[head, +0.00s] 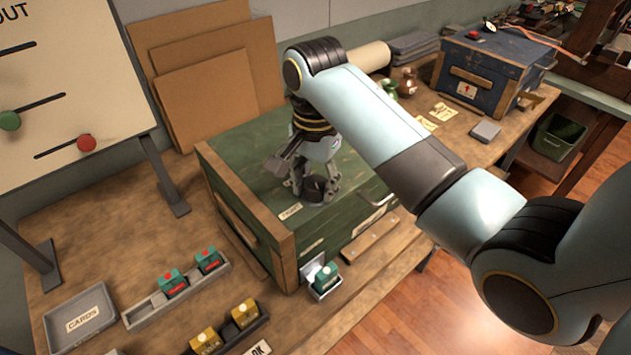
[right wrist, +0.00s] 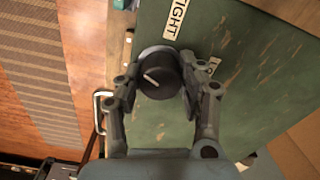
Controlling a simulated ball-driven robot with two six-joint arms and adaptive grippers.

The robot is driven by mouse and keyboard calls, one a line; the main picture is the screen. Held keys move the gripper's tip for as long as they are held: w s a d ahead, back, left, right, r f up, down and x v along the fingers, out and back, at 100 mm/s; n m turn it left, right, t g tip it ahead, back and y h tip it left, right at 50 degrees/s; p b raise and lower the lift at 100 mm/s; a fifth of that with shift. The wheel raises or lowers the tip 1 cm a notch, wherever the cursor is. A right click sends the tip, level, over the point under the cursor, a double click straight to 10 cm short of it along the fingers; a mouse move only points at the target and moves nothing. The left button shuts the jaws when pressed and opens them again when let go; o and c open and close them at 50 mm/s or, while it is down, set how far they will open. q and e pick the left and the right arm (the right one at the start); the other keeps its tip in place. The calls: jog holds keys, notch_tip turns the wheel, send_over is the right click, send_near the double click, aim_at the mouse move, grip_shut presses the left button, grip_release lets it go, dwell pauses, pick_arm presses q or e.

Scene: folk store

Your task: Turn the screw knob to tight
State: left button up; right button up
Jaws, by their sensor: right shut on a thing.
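The screw knob (right wrist: 162,75) is black and round, with a pale line across its face, on a grey round base. It is on the top of a worn green chest (head: 240,160). In the right wrist view a label reading TIGHT (right wrist: 176,18) is above the knob, and the pale line slants and does not point straight at it. My right gripper (head: 312,183) comes down on the chest top, its fingers shut on either side of the knob. Its fingers partly hide the knob in the head view. My left gripper is not in view.
A small slotted tray with teal and red blocks (head: 173,283), a cards tray (head: 82,318) and yellow blocks (head: 245,313) are on the bench at left front. A blue chest (head: 490,68) stands back right. A board with sliders (head: 60,80) is at left.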

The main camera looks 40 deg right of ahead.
jog(key=m, duration=0.6)
jog(key=shift+w+r, duration=0.1)
jog(key=m, duration=0.6)
jog(key=shift+m, duration=0.3)
dwell(0.3)
jog(key=o, duration=1.2)
